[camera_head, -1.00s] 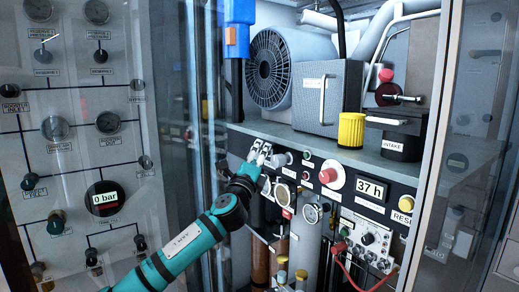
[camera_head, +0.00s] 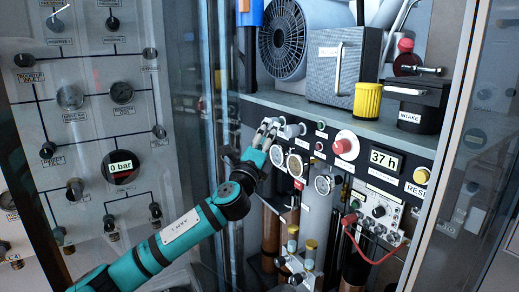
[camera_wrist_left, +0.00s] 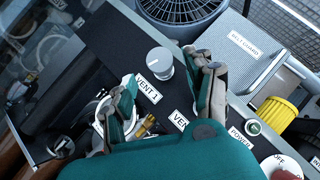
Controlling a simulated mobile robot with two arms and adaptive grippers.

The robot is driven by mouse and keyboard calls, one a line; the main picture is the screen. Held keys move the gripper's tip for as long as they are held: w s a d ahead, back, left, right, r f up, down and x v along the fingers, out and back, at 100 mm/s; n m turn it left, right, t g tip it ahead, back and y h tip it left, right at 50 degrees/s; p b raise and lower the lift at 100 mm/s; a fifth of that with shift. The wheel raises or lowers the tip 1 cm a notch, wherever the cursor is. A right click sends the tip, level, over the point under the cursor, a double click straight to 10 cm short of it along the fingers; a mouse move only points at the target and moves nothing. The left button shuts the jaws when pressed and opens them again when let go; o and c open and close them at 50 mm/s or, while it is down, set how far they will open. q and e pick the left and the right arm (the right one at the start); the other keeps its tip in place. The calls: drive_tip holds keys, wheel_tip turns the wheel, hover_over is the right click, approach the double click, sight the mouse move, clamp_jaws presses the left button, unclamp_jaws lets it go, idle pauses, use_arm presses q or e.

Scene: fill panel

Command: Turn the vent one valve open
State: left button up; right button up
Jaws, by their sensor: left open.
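The vent one valve knob (camera_wrist_left: 160,62) is a pale round knob beside its "VENT 1" label (camera_wrist_left: 146,90) in the left wrist view. My left gripper (camera_wrist_left: 168,78) is open. Its two fingers stand on either side of the knob in that picture, with a gap showing; I cannot tell how far the tips are from the panel. In the head view my left gripper (camera_head: 268,128) is at the left end of the black control panel (camera_head: 408,166), where it hides part of the knob area. My right gripper is not in view.
A second vent label (camera_wrist_left: 180,121) is close to my left fingers. A shelf (camera_head: 300,110) with a fan (camera_head: 283,40) overhangs. A glass door edge (camera_head: 225,180) is left.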

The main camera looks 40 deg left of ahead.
use_arm(q)
drive_tip(key=v, duration=0.6)
drive_tip(key=shift+s, duration=0.25)
drive_tip(key=shift+d, duration=0.1)
